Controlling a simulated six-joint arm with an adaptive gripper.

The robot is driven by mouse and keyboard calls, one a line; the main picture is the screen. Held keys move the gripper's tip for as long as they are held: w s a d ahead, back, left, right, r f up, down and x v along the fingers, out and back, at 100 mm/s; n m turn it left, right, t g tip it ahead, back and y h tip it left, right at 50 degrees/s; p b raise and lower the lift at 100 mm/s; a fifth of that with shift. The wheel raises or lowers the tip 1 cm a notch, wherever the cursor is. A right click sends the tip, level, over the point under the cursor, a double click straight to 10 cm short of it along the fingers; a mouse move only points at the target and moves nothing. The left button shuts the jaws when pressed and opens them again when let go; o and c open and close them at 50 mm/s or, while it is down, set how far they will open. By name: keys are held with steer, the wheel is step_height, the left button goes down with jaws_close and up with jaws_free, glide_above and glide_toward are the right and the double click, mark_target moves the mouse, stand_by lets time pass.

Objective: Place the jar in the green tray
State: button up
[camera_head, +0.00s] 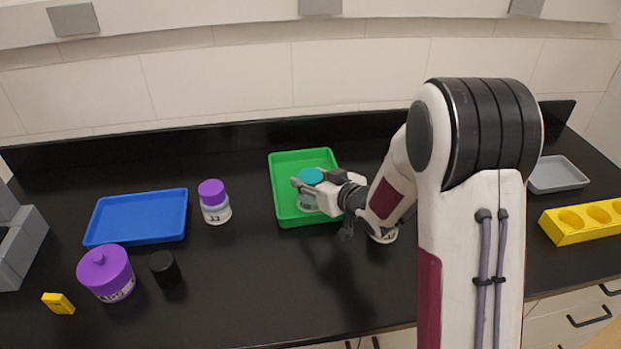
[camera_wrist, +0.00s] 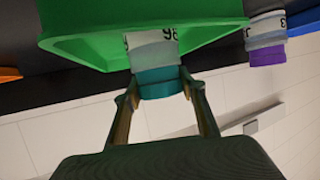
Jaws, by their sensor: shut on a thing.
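The jar (camera_head: 308,203) has a clear body, a white label and a teal lid. My gripper (camera_head: 308,187) is shut on it near the lid and holds it upright over the green tray (camera_head: 282,215). In the wrist view the teal lid (camera_wrist: 160,83) sits between my two fingers (camera_wrist: 160,92), and the labelled body overlaps the green tray (camera_wrist: 85,48). I cannot tell whether the jar's base touches the tray floor. The tray looks otherwise empty, though my gripper and arm hide its right front part.
A purple-lidded jar (camera_head: 215,204) stands left of the green tray, with a blue tray (camera_head: 140,218) beyond it. A purple canister (camera_head: 106,274) and black container (camera_head: 165,268) stand at front left. Another container (camera_head: 384,237) is mostly hidden under my arm. A grey tray (camera_head: 557,175) and yellow rack (camera_head: 582,220) are right.

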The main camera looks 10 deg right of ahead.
steer(key=o, duration=1.5)
steer(key=shift+r, duration=0.1)
steer(key=shift+v, duration=0.8)
steer(key=v, duration=1)
steer(key=shift+s+r, duration=0.2)
